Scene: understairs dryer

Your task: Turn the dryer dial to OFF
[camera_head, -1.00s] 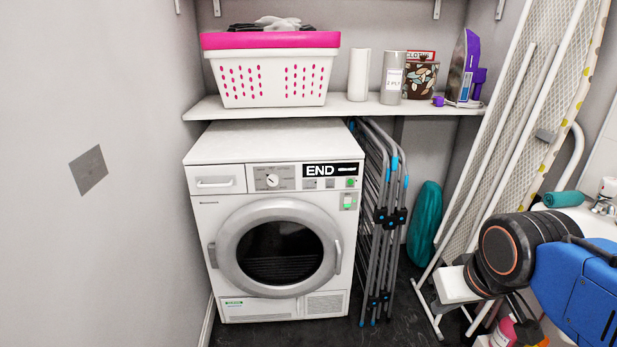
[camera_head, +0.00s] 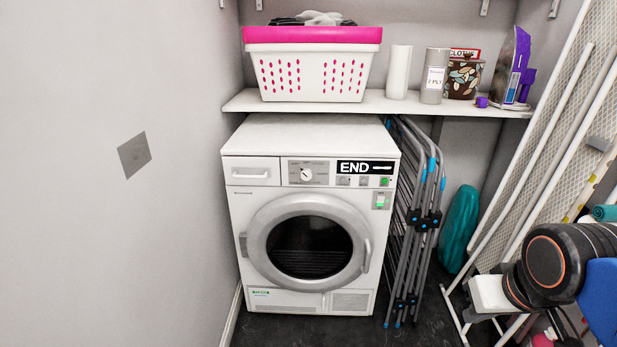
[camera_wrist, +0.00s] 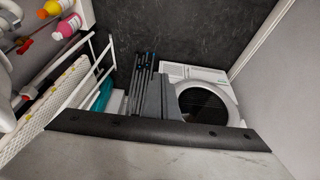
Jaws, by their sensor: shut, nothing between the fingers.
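The white dryer (camera_head: 262,215) stands against the back wall under a shelf, its round grey-rimmed door shut. Its dial (camera_head: 306,174) is a small white knob on the grey panel at the top front, left of a display (camera_head: 366,168) reading END. The dial's pointer is too small to read. The dryer also shows upside down in the wrist view (camera_wrist: 175,70), its control panel hidden. My gripper (camera_wrist: 162,92) appears in the wrist view as grey fingers close together, shut and empty. It is well away from the dial. In the head view my arm is at the lower right.
The shelf (camera_head: 236,104) above holds a white and pink basket (camera_head: 310,75), a paper roll (camera_head: 398,72), tins and an iron (camera_head: 515,68). A folded airer (camera_head: 425,220) stands right of the dryer, with an ironing board (camera_head: 548,130) leaning further right. Floor shows in front.

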